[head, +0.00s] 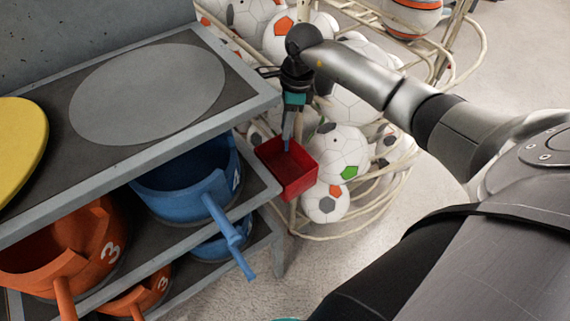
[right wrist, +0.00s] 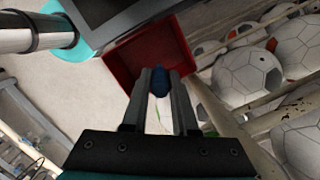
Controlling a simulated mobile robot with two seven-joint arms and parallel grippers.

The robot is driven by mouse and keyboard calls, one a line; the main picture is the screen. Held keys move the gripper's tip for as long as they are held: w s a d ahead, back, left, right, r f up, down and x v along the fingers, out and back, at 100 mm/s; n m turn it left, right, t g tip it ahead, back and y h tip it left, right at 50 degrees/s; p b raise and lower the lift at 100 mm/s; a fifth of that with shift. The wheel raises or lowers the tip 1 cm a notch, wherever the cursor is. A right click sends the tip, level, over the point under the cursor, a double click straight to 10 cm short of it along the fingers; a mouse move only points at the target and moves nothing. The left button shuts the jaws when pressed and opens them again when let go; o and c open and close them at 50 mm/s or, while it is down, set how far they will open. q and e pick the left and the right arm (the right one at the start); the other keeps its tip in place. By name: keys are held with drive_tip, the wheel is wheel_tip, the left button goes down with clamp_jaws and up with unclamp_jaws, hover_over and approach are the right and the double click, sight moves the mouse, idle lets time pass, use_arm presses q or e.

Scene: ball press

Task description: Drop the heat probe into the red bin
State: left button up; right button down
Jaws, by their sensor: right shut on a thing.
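The red bin (head: 300,183) is a small open box beside the right end of the shelf unit, next to the ball rack. My right gripper (head: 288,128) is above the bin, pointing down, shut on the heat probe (head: 287,142). The probe's blue lower end shows just below the fingertips, over the bin's opening. In the right wrist view, the probe's dark blue end (right wrist: 159,82) shows between the fingers of my right gripper (right wrist: 160,88), and the red bin (right wrist: 178,45) lies beyond it. The rest of the probe is hidden by the gripper. My left gripper is not in view.
The grey shelf unit (head: 160,155) stands left of the bin, holding blue (head: 180,186) and orange (head: 70,245) numbered vessels. A cream wire rack (head: 385,175) of soccer balls (head: 340,152) stands behind and right of the bin. Open floor lies in front.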

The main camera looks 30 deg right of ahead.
drive_tip(key=shift+f+b, duration=0.3)
drive_tip(key=shift+f, duration=0.55)
drive_tip(key=c, duration=0.6)
unclamp_jaws()
